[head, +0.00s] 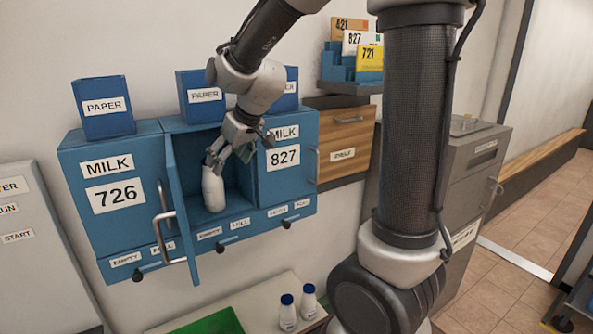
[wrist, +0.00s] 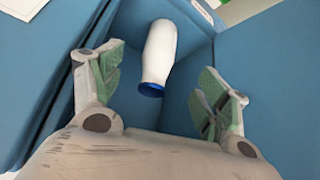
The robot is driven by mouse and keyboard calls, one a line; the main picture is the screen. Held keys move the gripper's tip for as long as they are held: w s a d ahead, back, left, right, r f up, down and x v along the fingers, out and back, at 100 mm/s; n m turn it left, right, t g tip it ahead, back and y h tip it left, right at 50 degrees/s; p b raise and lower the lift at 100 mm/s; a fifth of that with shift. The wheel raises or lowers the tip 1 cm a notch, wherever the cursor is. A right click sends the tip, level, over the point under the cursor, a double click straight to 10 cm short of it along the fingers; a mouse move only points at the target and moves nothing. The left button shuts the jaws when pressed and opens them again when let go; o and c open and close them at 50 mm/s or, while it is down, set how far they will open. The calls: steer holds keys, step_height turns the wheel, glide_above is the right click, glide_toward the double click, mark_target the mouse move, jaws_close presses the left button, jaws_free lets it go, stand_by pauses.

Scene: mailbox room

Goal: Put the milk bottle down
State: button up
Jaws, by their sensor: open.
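The white milk bottle (head: 213,190) stands in the open middle compartment of the blue mailbox unit (head: 117,219). In the wrist view the bottle (wrist: 159,50) shows whole, with its blue cap (wrist: 151,89) on the end nearer my gripper. My gripper (head: 229,155) is just above the bottle at the compartment's opening. In the wrist view its green-padded fingers (wrist: 160,77) are spread wide, with clear gaps on both sides of the bottle. In the head view the fingers hide the cap.
The compartment's door (head: 178,222) hangs open at its left. Closed milk doors 726 (head: 120,165) and 827 (head: 283,180) flank it. Blue paper boxes (head: 103,107) stand on top. Two more bottles (head: 288,313) stand on a low table (head: 253,303) beside a green mat (head: 213,323).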

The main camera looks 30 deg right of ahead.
steer(key=s+d+r+m+h, duration=0.1)
steer(key=s+d, duration=0.3)
steer(key=s, duration=0.5)
steer(key=s+d+r+m+g, duration=0.1)
steer(key=s+d, duration=0.3)
steer(key=s, duration=0.5)
steer(key=s+d+r+m+h, duration=0.1)
steer(key=s+d, duration=0.3)
steer(key=s, duration=0.5)
steer(key=shift+s+d+r+m+g+h, duration=0.2)
steer(key=shift+m+g+h, duration=0.1)
steer(key=shift+m, duration=0.4)
steer(key=shift+a, duration=0.15)
